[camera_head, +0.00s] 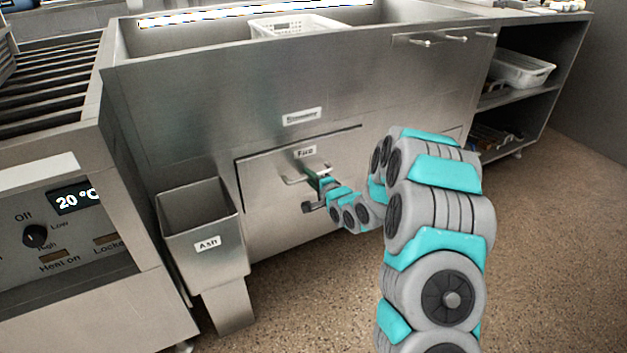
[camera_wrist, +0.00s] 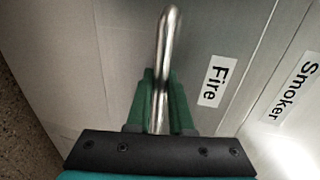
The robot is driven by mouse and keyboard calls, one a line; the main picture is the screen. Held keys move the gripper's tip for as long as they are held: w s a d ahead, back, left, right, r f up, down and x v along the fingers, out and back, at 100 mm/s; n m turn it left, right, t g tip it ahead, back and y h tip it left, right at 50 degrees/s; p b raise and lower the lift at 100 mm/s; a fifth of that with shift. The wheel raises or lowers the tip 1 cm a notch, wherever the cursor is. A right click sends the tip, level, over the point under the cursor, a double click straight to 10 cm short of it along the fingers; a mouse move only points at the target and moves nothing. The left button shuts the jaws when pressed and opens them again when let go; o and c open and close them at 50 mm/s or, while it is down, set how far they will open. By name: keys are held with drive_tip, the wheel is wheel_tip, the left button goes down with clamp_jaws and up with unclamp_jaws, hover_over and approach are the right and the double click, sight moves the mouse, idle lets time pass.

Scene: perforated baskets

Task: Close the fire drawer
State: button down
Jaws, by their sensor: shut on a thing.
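The fire drawer (camera_head: 265,195) is a steel front labelled "Fire", low in the steel smoker unit. A dark line runs along its top and left edges; I cannot tell how far it stands out. Its bar handle (camera_head: 293,181) is below the label. My gripper (camera_head: 318,180) is at the drawer front, shut on this handle. In the wrist view, the green fingers of my gripper (camera_wrist: 160,88) close around the shiny handle (camera_wrist: 169,35), with the "Fire" label (camera_wrist: 213,80) to their right. My arm hides the drawer's right part in the head view.
A steel ash bin (camera_head: 203,215) stands left of the drawer. A control panel (camera_head: 60,225) reading 20 °C is at far left. The smoker's open top (camera_head: 200,50) holds a white basket (camera_head: 290,27). Shelves with another white basket (camera_head: 520,70) are at right. The floor at right is clear.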

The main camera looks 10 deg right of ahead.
drive_tip(key=shift+x, duration=0.85)
drive_tip(key=shift+r, duration=0.25)
drive_tip(key=c, duration=1.1)
unclamp_jaws()
drive_tip(key=shift+v, duration=3.9)
drive_tip(key=shift+d+f, duration=0.1)
drive_tip(key=shift+f, duration=0.05)
